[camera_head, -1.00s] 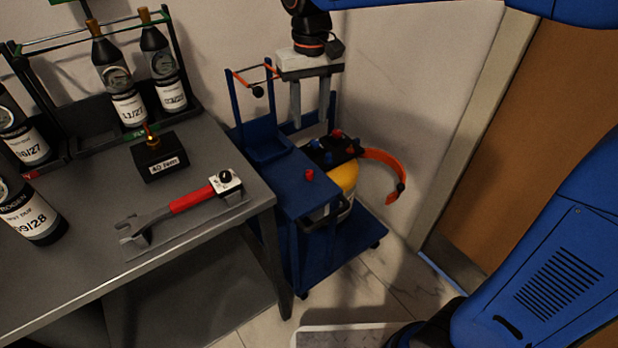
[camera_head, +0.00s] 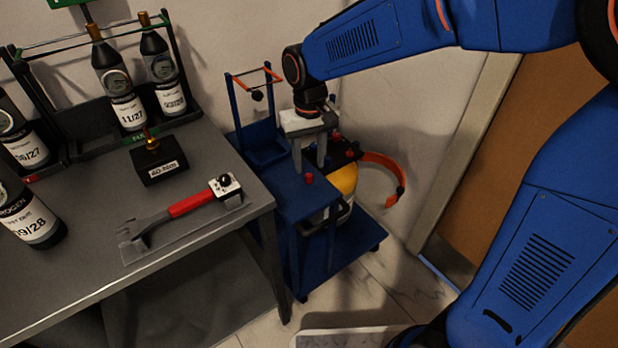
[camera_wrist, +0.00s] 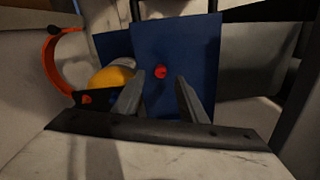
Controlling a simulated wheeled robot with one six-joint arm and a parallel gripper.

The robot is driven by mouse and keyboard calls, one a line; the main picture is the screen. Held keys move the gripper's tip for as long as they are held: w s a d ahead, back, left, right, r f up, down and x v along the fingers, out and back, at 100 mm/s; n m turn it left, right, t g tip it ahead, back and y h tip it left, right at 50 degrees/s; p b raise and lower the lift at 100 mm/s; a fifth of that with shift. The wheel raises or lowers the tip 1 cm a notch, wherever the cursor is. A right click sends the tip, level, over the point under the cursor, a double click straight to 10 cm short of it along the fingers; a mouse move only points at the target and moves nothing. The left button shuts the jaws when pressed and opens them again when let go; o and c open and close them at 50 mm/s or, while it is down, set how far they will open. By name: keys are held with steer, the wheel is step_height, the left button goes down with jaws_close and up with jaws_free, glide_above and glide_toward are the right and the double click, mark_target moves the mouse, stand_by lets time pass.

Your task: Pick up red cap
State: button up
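The red cap (camera_head: 309,178) is a small red knob-like piece on the flat blue top of the cart (camera_head: 290,200). In the wrist view the red cap (camera_wrist: 160,72) lies on the blue panel, beyond and between the fingertips. My gripper (camera_head: 310,165) hangs above the cart with its fingers pointing down, close behind the cap in the head view. In the wrist view my gripper (camera_wrist: 156,92) has its two fingers apart with nothing between them. The exact height of the fingertips over the cart is hard to tell.
A yellow cylinder (camera_head: 345,180) and an orange curved band (camera_head: 385,165) are beside the cart's top. An upright blue frame with an orange bar (camera_head: 258,76) rises behind.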

mark_target(309, 175)
steer(key=shift+s+f, duration=0.15)
steer(key=shift+f, duration=2)
jaws_close()
